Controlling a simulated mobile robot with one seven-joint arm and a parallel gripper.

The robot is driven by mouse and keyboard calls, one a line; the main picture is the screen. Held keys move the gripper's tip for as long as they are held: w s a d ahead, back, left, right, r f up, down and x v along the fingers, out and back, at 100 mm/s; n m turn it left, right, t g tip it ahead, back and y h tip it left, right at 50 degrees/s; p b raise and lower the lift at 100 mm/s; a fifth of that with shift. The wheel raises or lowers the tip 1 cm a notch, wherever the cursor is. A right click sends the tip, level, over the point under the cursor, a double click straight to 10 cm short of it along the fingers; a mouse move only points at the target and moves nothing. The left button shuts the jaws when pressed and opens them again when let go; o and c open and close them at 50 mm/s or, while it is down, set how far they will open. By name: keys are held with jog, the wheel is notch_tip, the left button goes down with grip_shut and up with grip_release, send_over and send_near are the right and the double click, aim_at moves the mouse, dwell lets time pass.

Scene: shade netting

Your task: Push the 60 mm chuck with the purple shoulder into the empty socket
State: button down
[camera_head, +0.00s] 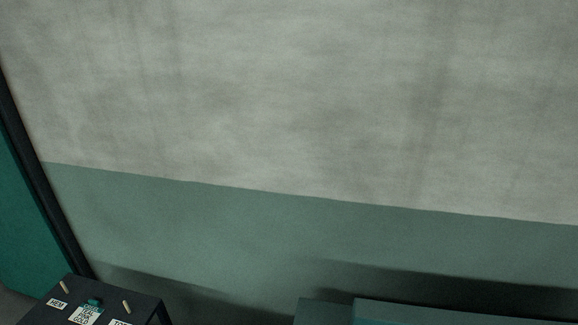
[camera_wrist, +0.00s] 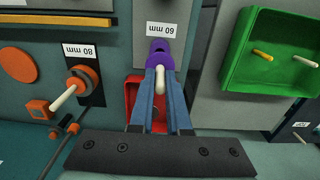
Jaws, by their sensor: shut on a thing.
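In the wrist view my gripper (camera_wrist: 160,80) has its two blue-grey fingers closed on a pale stem. A purple shoulder (camera_wrist: 160,50) shows just beyond the fingertips, below the upside-down "60 mm" label (camera_wrist: 161,29). The purple-shouldered chuck is partly hidden by the fingers, and I cannot tell how deep it sits or whether it touches the panel. A red-walled recess (camera_wrist: 130,92) shows behind and left of the fingers, partly covered by them. My gripper and the chuck are not in the head view.
An orange chuck (camera_wrist: 80,82) with a pale stem sits by the "80 mm" label (camera_wrist: 76,50) at left. A green tray (camera_wrist: 235,75) with a yellow and a white peg is at right. The head view shows mostly wall (camera_head: 300,100) and a dark labelled box (camera_head: 130,295).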

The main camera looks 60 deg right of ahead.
jog(key=shift+r+p, duration=2)
jog(key=shift+p, duration=0.05)
